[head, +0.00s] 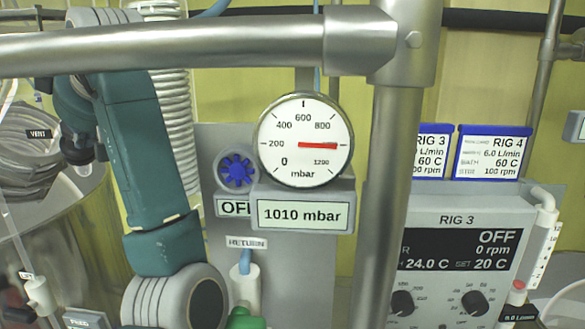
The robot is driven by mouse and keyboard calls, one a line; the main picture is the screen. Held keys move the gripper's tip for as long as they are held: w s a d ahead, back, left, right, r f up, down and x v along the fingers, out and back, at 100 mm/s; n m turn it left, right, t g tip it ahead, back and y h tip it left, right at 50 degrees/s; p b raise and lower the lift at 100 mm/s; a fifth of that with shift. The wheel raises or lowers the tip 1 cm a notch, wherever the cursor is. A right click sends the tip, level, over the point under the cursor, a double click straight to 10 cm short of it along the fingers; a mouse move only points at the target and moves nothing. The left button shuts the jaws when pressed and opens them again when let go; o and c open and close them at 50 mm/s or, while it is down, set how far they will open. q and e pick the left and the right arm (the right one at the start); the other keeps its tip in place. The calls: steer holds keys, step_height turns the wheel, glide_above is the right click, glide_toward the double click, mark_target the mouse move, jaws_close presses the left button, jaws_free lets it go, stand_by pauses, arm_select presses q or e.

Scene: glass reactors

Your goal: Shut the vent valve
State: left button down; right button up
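A small tag reading VENT (38,134) shows at the left of the head view, in front of coiled hose. The vent valve itself I cannot make out clearly. My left gripper (77,153) is just right of the tag, small and dark, pointing down at the end of my teal arm. A small pale piece (84,169) shows just under it; I cannot tell whether it touches the gripper or is part of the valve. The finger opening is too small and dark to read. My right gripper is not in view.
A metal frame with a crossbar (200,47) and upright post (380,200) stands in front. Behind are a round gauge (303,140) above a 1010 mbar display, a blue knob (237,170), and the RIG 3 control box (460,225). A shiny vessel (75,255) stands lower left.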

arm_select(q)
steer(key=shift+s+a+r, duration=0.25)
steer(key=shift+a+r, duration=0.15)
steer(key=shift+r, duration=0.25)
steer(key=shift+f, duration=0.1)
steer(key=v, duration=0.5)
steer(key=shift+s+r, duration=0.25)
steer(key=shift+a+f, duration=0.1)
steer(key=shift+f, duration=0.05)
